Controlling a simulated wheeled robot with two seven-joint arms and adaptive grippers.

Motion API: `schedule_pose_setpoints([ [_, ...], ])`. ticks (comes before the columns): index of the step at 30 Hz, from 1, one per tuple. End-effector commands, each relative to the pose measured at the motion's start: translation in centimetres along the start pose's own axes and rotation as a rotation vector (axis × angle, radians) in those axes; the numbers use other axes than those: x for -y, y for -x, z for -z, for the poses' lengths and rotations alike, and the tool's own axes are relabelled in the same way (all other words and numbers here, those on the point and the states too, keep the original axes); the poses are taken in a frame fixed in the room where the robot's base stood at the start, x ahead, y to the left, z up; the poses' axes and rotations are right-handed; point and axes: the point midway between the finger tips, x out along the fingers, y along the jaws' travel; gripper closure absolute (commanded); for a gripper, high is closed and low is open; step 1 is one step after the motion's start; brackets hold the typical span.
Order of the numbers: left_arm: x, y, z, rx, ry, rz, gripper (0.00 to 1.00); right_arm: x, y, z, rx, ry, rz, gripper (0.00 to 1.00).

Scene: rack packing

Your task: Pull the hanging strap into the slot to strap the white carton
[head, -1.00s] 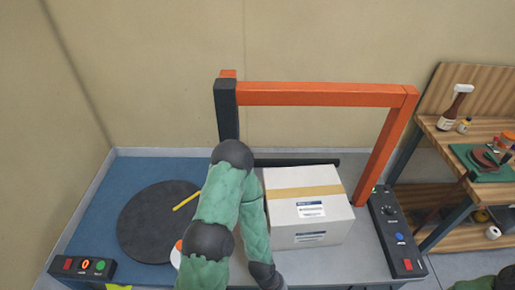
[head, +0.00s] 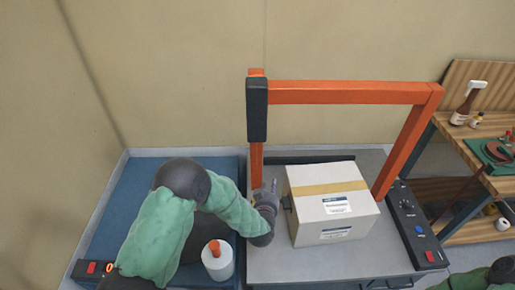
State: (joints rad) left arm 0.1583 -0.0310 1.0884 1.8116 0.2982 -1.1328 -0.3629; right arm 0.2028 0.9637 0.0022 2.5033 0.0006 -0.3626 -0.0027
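The white carton (head: 336,209) with a tan tape band on top and printed labels stands on the grey table under the orange arch (head: 345,92). My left arm reaches in from the lower left. My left gripper (head: 277,194) is small and dark beside the carton's left side, near the foot of the arch's left post; whether its fingers are open or shut, or touch the carton, is unclear. The hanging strap and the slot cannot be made out. My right gripper is out of view; only part of my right arm shows at the lower right.
A white container with an orange top (head: 217,260) stands near my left forearm. A control box (head: 411,226) lies right of the carton, and another button box (head: 93,269) sits at the lower left. A wooden shelf (head: 470,150) stands at the right.

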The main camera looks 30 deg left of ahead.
Motion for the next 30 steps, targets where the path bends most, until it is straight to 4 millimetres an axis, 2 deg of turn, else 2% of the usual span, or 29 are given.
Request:
schedule_pose_setpoints([
  [1, 0.7, 0.1, 1.9, -0.064, -0.001, 0.032, 0.65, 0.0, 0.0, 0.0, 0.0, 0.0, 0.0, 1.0],
  [3, 1.7, 0.4, 4.0, -0.141, -0.006, 0.075, 0.65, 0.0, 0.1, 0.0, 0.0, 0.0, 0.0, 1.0],
  [9, 3.6, 1.4, 7.6, -0.281, -0.017, 0.166, 0.65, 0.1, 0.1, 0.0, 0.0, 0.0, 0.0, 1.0],
  [13, 4.1, 1.6, 8.4, -0.313, -0.018, 0.188, 0.65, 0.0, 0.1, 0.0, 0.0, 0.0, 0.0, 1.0],
  [17, 4.4, 0.7, 8.8, -0.319, -0.019, 0.193, 0.65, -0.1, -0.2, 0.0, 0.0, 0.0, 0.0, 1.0],
  [30, 5.7, -6.2, 10.9, -0.316, -0.018, 0.191, 0.65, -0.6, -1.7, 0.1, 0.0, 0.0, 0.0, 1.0],
])
